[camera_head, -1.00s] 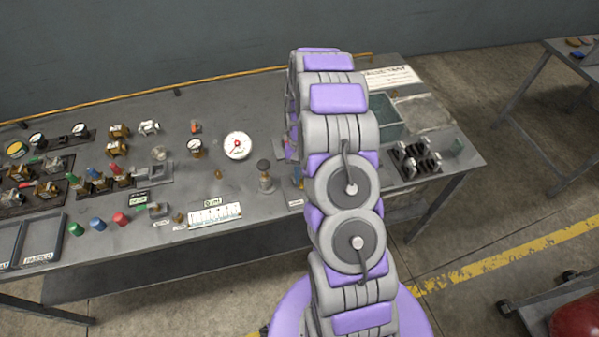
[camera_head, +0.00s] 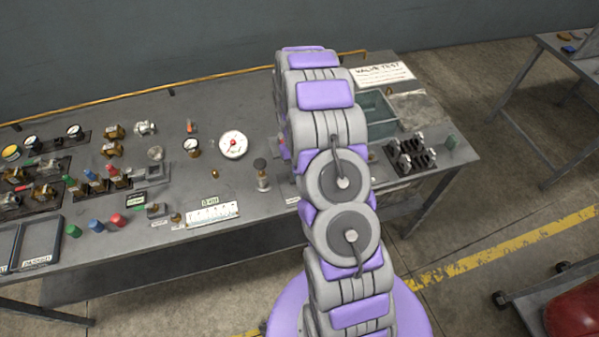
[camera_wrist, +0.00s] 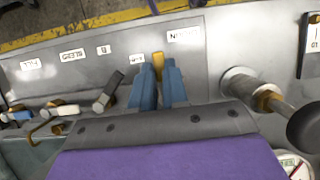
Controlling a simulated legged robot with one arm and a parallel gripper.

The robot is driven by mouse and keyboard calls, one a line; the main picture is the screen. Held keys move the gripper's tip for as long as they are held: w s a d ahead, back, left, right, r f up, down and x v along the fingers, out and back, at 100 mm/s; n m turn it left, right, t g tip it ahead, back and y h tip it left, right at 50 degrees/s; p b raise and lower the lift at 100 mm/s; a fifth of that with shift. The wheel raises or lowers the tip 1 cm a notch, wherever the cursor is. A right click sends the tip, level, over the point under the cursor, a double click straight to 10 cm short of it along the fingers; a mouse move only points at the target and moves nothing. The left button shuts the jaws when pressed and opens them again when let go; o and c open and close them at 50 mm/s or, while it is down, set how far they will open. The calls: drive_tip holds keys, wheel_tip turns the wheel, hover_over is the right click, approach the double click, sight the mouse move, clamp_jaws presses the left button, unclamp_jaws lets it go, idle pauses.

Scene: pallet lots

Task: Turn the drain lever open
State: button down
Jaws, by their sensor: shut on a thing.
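In the wrist view my gripper (camera_wrist: 158,88) shows as two blue fingers, close together, with a narrow yellow lever (camera_wrist: 158,63) between their tips. The fingers are shut on it. A small white label lies just left of the yellow lever; its lettering is too small to read surely, so I cannot confirm that this is the drain lever. In the head view my own arm hides the gripper and the lever.
In the wrist view, grey-handled levers (camera_wrist: 107,93) stand left of my gripper, and a round-headed post (camera_wrist: 240,84) stands right. In the head view, the grey bench (camera_head: 240,100) carries gauges, valves, a white dial (camera_head: 233,144) and a green-grey tub (camera_head: 374,112).

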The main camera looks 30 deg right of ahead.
drive_tip(key=c, duration=1.1)
unclamp_jaws()
drive_tip(key=shift+r, duration=0.1)
drive_tip(key=p+v, duration=0.1)
drive_tip(key=v, duration=1.6)
drive_tip(key=shift+w, duration=0.2)
